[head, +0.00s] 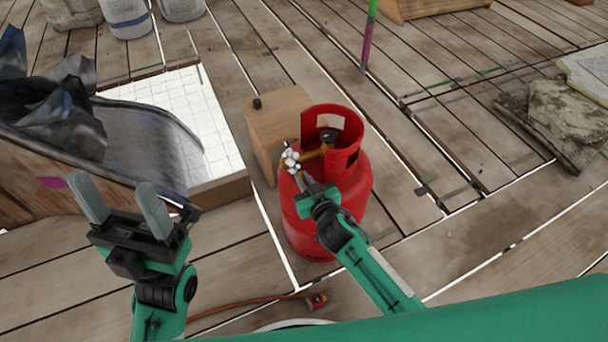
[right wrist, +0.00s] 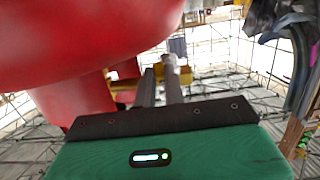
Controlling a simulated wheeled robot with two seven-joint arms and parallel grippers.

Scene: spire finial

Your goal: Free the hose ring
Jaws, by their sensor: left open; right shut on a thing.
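A red gas cylinder (head: 340,200) stands upright on the deck in the head view. A pale, lobed ring (head: 291,158) sits at the left end of its brass valve (head: 316,152), outside the collar. My right gripper (head: 302,180) is shut on this ring from the front. In the right wrist view, my right gripper's fingers (right wrist: 163,85) reach to a yellow, brass-like part (right wrist: 184,77), and the red cylinder (right wrist: 80,35) fills the upper left. The exact grip is too small to tell. My left gripper (head: 122,205) is open and empty, left of the cylinder.
A wooden box (head: 270,122) with a small black knob stands behind the cylinder. An orange hose (head: 245,303) lies on the deck in front, with a red fitting (head: 316,300) at its end. A dark, draped container (head: 110,145) stands left. Deck to the right is clear up to rocks (head: 560,120).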

